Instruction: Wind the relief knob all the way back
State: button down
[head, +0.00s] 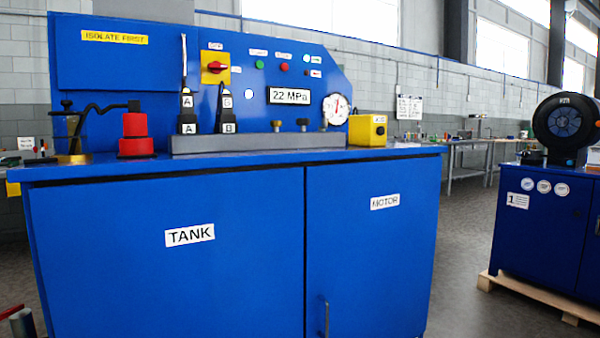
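A grey manifold block (240,142) lies along the top of the blue hydraulic bench. Small brass-coloured knobs stand on it in the head view: one at its middle (276,126) and another farther right (302,125). No readable label tells which is the relief knob, and how far either is wound cannot be told. A round white gauge (336,109) stands at the block's right end. A plate reading 22 MPa (290,96) is on the panel behind. My gripper is not in view.
Two black levers, marked A (187,112) and B (223,112), rise at the block's left. A red stepped cylinder (136,136) stands farther left, a yellow box (367,130) at the right. Blue cabinet doors (160,275) front the bench. Floor (462,255) is clear towards the crimper (566,122).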

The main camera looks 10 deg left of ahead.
aim_at(302, 121)
jog(key=k+u, duration=0.1)
jog(key=u, duration=0.25)
jog(key=k+u, duration=0.15)
jog(key=u, duration=0.25)
jog(key=i+j, duration=0.3)
jog(key=i+j+z, duration=0.45)
jog(key=i+j, duration=0.15)
jog(key=j, duration=0.15)
jog(key=i+j+z, duration=0.2)
jog(key=j, duration=0.25)
